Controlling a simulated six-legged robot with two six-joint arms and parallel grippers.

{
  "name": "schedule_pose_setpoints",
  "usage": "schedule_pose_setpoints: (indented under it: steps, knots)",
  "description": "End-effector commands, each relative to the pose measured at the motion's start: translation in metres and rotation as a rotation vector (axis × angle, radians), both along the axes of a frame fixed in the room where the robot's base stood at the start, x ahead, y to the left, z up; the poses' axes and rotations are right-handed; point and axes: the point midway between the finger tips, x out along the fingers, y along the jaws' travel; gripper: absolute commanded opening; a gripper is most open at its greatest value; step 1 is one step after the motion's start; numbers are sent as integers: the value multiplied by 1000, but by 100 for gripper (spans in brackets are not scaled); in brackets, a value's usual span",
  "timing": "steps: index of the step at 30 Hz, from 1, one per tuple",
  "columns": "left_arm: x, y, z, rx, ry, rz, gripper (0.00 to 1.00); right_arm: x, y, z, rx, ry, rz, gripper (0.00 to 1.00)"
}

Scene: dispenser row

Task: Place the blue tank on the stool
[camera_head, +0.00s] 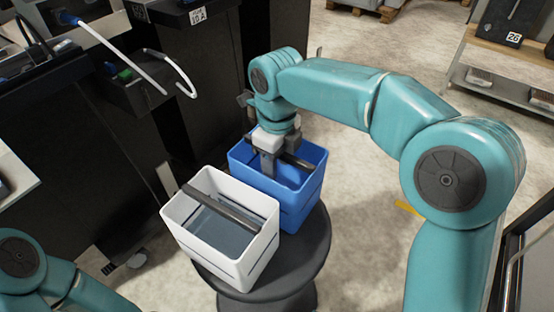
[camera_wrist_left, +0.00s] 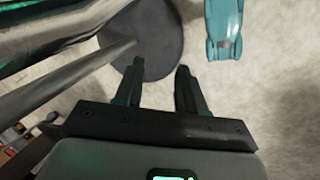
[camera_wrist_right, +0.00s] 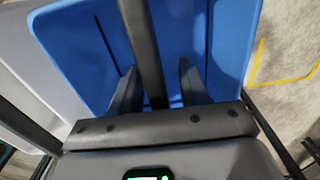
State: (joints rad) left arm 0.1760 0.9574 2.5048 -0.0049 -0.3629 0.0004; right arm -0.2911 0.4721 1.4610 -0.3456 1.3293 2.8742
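The blue tank (camera_head: 308,190) is at the rear of the round dark stool (camera_head: 318,250), beside and touching or nearly touching a white tank (camera_head: 215,240). Its base appears to rest on the stool top, though the white tank partly hides it. My right gripper (camera_head: 268,165) reaches down into the blue tank at its dark handle bar. In the right wrist view, the open fingers (camera_wrist_right: 158,88) straddle the bar (camera_wrist_right: 143,40), with a gap at the right finger. My left gripper (camera_wrist_left: 160,85) is open and empty, and lies outside the head view.
Black dispenser machines (camera_head: 70,150) with a white hose (camera_head: 150,75) stand on the left. A shelf table (camera_head: 510,50) is at the upper right. A pallet (camera_head: 375,8) lies far back. The pale floor (camera_head: 365,200) right of the stool is clear.

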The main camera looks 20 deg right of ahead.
Motion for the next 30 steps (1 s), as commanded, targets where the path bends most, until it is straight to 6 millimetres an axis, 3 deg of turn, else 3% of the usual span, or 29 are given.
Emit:
schedule_pose_setpoints:
  steps: [7, 15, 21, 30]
  knots:
    - [0, 0, 7, 0, 0, 0, 39, 1, 0, 13, 1, -3, 0, 45]
    - [0, 0, 35, 0, 0, 0, 39, 1, 1, 76, 2, -4, 0, 45]
    - [0, 0, 49, 0, 0, 0, 39, 1, 1, 112, 1, -3, 0, 45]
    - [0, 0, 52, 0, 0, 0, 39, 0, 0, 123, 0, 0, 0, 45]
